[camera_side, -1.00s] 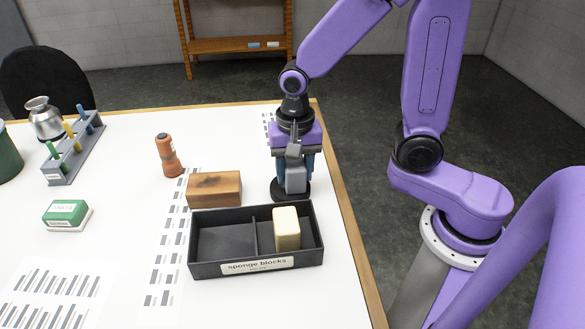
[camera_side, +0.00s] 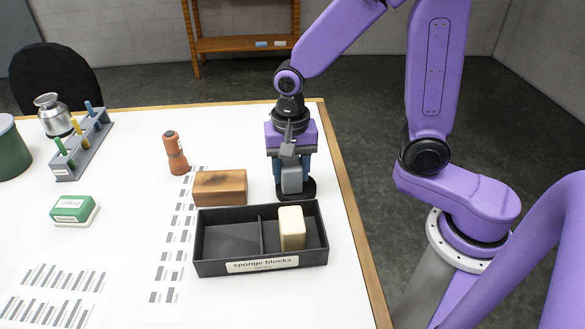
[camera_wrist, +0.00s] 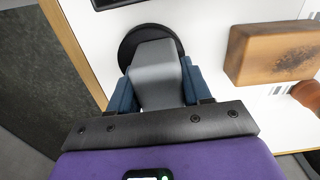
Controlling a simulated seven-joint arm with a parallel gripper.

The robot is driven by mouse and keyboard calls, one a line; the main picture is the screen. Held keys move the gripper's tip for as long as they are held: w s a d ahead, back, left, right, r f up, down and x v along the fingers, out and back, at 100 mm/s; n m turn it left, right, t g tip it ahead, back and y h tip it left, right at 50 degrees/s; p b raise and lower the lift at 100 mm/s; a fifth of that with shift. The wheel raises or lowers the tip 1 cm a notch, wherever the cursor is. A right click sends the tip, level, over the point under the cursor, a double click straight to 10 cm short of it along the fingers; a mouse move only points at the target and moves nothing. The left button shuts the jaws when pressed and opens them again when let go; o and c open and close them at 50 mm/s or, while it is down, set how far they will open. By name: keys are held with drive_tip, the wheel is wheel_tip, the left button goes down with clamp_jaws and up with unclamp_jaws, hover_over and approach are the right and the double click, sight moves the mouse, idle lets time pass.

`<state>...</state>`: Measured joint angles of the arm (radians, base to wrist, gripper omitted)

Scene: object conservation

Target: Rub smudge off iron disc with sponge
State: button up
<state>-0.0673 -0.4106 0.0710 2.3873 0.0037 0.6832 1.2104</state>
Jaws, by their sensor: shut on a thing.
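My gripper (camera_side: 291,176) points down and is shut on a grey sponge block (camera_side: 291,180). The block also shows between the blue fingers in the wrist view (camera_wrist: 157,78). Its lower end is at the black iron disc (camera_side: 308,190), which lies flat on the table behind the tray. The block appears to be on the disc, but the contact is hidden. In the wrist view the disc (camera_wrist: 131,46) shows as a dark rim around the block. I cannot make out a smudge on the visible part of the disc.
The black "sponge blocks" tray (camera_side: 227,268) stands in front, with a cream block (camera_side: 291,228) in its right compartment. A brown block with a dark patch (camera_side: 220,188) is left of the disc. An orange-brown tool (camera_side: 175,153) stands behind it. The table edge (camera_side: 343,200) is to the right.

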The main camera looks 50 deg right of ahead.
sight(296, 160)
drive_tip(key=shift+s+d, duration=0.1)
drive_tip(key=shift+d, duration=0.05)
drive_tip(key=shift+s+d+f, duration=0.1)
drive_tip(key=shift+s+d, duration=0.6)
drive_tip(key=shift+w+a, duration=0.4)
drive_tip(key=shift+a, duration=0.05)
idle(0.4)
drive_tip(key=shift+r, duration=1.6)
